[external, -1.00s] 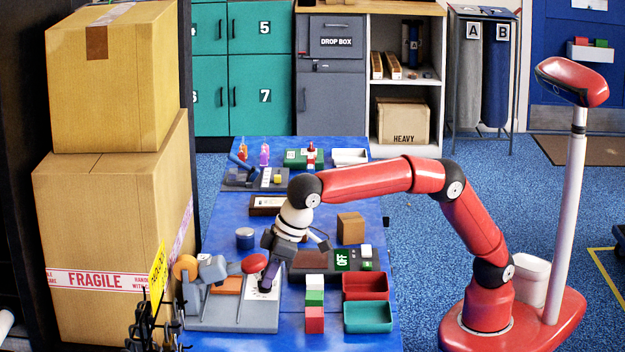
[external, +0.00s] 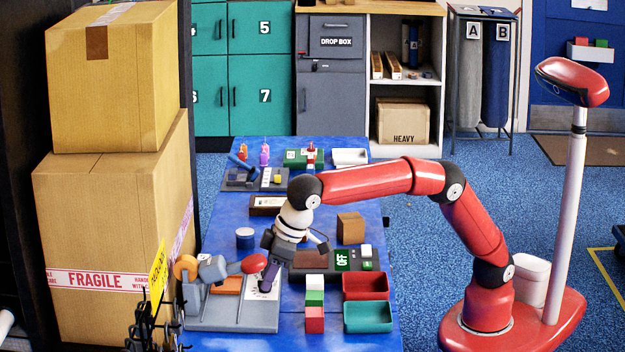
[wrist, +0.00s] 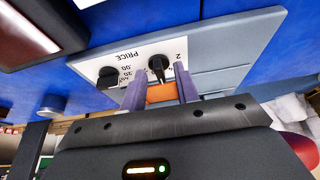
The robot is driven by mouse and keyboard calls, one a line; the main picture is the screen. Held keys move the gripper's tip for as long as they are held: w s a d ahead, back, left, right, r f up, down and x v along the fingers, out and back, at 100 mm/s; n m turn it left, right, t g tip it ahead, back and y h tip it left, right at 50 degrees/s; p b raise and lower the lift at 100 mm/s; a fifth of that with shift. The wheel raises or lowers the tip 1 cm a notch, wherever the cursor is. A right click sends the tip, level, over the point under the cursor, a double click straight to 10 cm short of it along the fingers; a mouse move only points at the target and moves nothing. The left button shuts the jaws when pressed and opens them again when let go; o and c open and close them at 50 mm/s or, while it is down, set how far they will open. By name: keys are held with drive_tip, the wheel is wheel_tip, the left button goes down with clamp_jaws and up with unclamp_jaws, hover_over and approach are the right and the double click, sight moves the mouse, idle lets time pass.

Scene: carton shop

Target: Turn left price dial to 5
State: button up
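The white price panel (wrist: 136,48) lies on the grey base of a machine and appears upside down in the wrist view, lettered PRICE. It has two black dials. One dial (wrist: 158,65) lies between my gripper's fingertips; the other dial (wrist: 108,76) is to the left in this view. With the lettering inverted, the dial between my fingers is the panel's left one. My gripper (wrist: 160,74) has two purple fingers, apart, with a narrow gap showing on each side of the dial. The external view shows the gripper (external: 268,280) down at the panel; the dials are hidden there.
The machine's red-knobbed lever (external: 254,263) is just left of my fingers. An orange plate (external: 228,285) lies on its base. Stacked blocks (external: 315,302), a red tray (external: 365,286) and a green tray (external: 369,317) are to the right. A blue can (external: 245,238) stands behind.

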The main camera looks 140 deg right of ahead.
drive_tip(key=shift+r, duration=0.1)
drive_tip(key=v, duration=0.7)
drive_tip(key=shift+r, duration=0.25)
drive_tip(key=shift+s+a, duration=0.1)
drive_tip(key=shift+a, duration=0.05)
